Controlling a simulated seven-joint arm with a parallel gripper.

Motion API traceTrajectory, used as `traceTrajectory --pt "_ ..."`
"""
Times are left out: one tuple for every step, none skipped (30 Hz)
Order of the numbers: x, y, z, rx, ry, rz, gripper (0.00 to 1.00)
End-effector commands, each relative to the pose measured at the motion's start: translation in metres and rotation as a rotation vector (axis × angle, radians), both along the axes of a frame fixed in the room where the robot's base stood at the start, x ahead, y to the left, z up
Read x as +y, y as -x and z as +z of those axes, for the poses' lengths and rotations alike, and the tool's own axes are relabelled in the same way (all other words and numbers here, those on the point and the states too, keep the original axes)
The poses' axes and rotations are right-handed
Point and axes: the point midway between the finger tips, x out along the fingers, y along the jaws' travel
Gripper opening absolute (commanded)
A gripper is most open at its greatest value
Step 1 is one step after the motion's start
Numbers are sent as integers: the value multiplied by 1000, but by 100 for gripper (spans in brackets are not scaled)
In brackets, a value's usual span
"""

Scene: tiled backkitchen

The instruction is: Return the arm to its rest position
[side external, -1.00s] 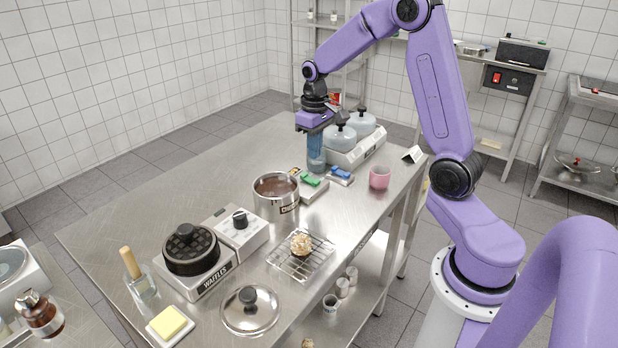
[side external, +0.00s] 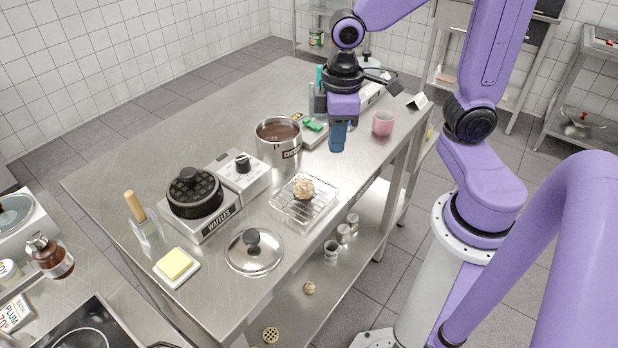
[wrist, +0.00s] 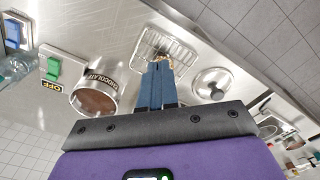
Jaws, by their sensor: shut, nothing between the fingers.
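My gripper (side external: 337,138) is purple with blue fingers. It hangs above the far right part of the steel table (side external: 130,165), left of the pink mug (side external: 383,123) and right of the chocolate pot (side external: 279,140). The fingers point down and are shut with nothing between them. In the wrist view the blue fingers (wrist: 156,85) lie side by side, with the wire rack and the pot (wrist: 98,92) beyond them.
A waffle iron (side external: 194,195), a pot lid (side external: 254,251), a wire rack (side external: 290,210) with a waffle-like treat (side external: 303,189) and a butter dish (side external: 176,266) stand on the table. A green switch (side external: 313,124) is close left of my gripper.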

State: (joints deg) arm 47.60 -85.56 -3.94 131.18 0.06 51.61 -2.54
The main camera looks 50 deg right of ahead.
Motion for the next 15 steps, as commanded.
traceTrajectory --pt "5 17 1 -3 -3 56 0" --pt "6 26 1 -3 -3 85 0" --pt "8 38 2 -3 -4 124 0" --pt "9 47 2 -5 -5 153 0" --pt "10 56 2 -4 -5 181 0" --pt "10 67 2 -5 -6 218 0" --pt "10 74 1 -5 -7 244 0" --pt "10 81 1 -6 -7 267 0" --pt "9 89 1 -5 -7 295 0" --pt "8 95 1 -6 -9 315 0" --pt "7 100 0 -5 -8 332 0" --pt "6 105 0 -6 -9 350 0" --pt "6 108 0 -6 -9 362 0" --pt "5 111 -1 -5 -9 372 0" --pt "5 113 -1 -5 -9 381 0"
